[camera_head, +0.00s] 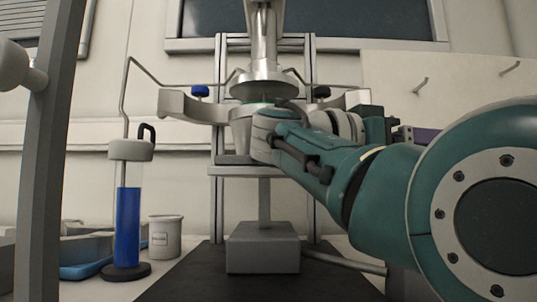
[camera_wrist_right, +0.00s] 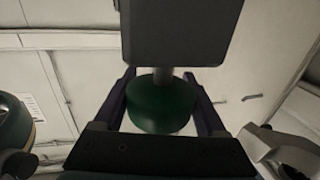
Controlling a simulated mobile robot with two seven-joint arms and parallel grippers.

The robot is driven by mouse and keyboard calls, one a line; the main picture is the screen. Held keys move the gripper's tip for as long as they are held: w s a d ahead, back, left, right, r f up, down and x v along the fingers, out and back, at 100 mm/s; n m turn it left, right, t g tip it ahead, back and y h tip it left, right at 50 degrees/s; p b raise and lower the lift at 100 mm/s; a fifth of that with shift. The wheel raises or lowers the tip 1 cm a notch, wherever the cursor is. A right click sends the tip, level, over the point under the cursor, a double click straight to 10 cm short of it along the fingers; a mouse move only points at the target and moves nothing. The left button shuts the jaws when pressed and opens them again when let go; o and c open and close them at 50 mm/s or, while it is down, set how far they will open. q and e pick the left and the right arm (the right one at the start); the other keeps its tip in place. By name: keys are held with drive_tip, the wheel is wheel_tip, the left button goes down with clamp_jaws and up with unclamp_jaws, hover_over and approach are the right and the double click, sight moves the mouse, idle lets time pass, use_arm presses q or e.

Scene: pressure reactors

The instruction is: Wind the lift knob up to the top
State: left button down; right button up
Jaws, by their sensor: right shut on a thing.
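In the right wrist view a round green knob (camera_wrist_right: 160,104) sits on a short shaft against a dark grey block (camera_wrist_right: 180,30). My right gripper (camera_wrist_right: 160,90) has its dark fingers on either side of the knob and is shut on it. In the head view my teal right arm crosses in front of the reactor and hides the knob. The reactor's metal vessel (camera_head: 240,130) stands just below the fixed head (camera_head: 265,85); my arm covers part of it, so I cannot tell whether they touch. My left gripper is not in view.
A clamp half (camera_head: 190,106) stands out left of the vessel. A grey block (camera_head: 263,247) with a rod (camera_head: 345,262) sits on the dark base. A cylinder of blue liquid (camera_head: 127,225) and a beaker (camera_head: 165,236) stand left. A grey post (camera_head: 45,140) rises in the left foreground.

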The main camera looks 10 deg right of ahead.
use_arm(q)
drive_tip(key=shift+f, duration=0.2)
use_arm(e)
drive_tip(key=shift+s+m+g, duration=0.15)
drive_tip(key=shift+m+g, duration=0.35)
drive_tip(key=shift+g, duration=0.3)
